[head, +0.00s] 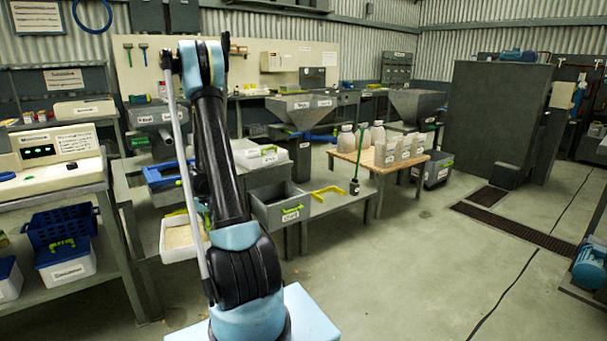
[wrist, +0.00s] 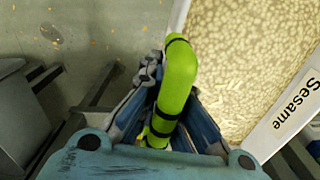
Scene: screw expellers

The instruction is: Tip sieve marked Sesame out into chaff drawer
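The sieve marked Sesame (wrist: 292,105) is a white-walled tray with a mottled cream-tan layer inside. In the head view the white sieve (head: 180,252) shows at the left of my arm, roughly level, in front of the grey bench. My gripper (wrist: 168,85) has its fingers on both sides of the sieve's lime-green handle and appears closed on it. In the head view my arm hides the gripper. A grey drawer (head: 268,218) with a lime-green handle stands pulled out to the right of my arm; its label is too small to read surely, and its inside looks empty.
A yellow frame (head: 328,192) lies on the low grey bench right of the drawer. A wooden table (head: 372,160) holds jugs and white containers, with a dark bottle-like thing by its near edge. A control bench (head: 50,182) stands left. The floor (head: 400,270) at front right is clear.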

